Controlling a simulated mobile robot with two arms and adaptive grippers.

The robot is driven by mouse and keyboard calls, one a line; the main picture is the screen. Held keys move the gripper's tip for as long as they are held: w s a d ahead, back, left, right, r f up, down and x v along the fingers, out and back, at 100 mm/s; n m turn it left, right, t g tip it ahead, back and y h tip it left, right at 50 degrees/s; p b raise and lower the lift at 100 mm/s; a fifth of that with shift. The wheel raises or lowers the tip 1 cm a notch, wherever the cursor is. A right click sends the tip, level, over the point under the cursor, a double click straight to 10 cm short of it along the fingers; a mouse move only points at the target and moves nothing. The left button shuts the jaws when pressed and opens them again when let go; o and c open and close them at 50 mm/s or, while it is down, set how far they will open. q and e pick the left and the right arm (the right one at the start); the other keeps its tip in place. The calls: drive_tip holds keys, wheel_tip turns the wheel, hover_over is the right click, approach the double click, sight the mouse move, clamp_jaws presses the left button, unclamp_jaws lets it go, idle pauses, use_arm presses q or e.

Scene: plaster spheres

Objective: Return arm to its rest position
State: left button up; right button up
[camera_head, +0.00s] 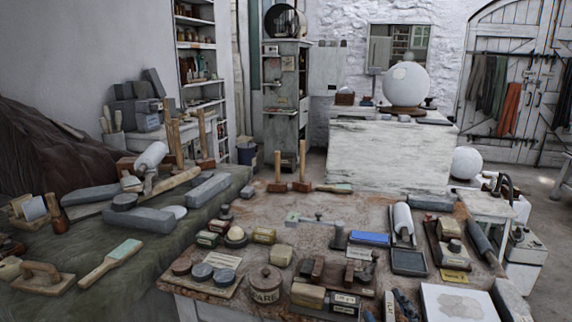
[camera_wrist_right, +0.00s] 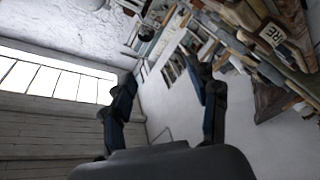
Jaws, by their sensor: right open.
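My right gripper (camera_wrist_right: 162,80) is open in the right wrist view, its two dark blue and black fingers spread wide with nothing between them. What look like its dark fingertips (camera_head: 388,304) show at the bottom edge of the head view, in front of the cluttered workbench (camera_head: 180,305). The rest of my right arm is hidden below the picture. My left gripper is in neither view.
A white board (camera_head: 458,303) lies at the front right. A large plaster sphere (camera_head: 406,84) rests on the block behind.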

drive_tip(key=s+d+f+m+g+h, duration=0.25)
drive_tip(key=s+f+m+g, duration=0.5)
drive_tip(key=f, duration=0.75)
drive_tip(key=s+f+g+y, duration=0.1)
drive_tip(key=s+f+g, duration=0.3)
drive_tip(key=s, duration=0.5)
drive_tip(key=s+f+g+y, duration=0.1)
drive_tip(key=s+f+g, duration=0.25)
drive_tip(key=s, duration=0.45)
wheel_tip(320, 180, down, 26)
drive_tip(key=s+g, duration=0.1)
drive_tip(key=s, duration=0.1)
drive_tip(key=s+d+f+g, duration=0.1)
drive_tip(key=s+d+f, duration=0.1)
drive_tip(key=s+f, duration=1.4)
drive_tip(key=shift+s+f, duration=0.3)
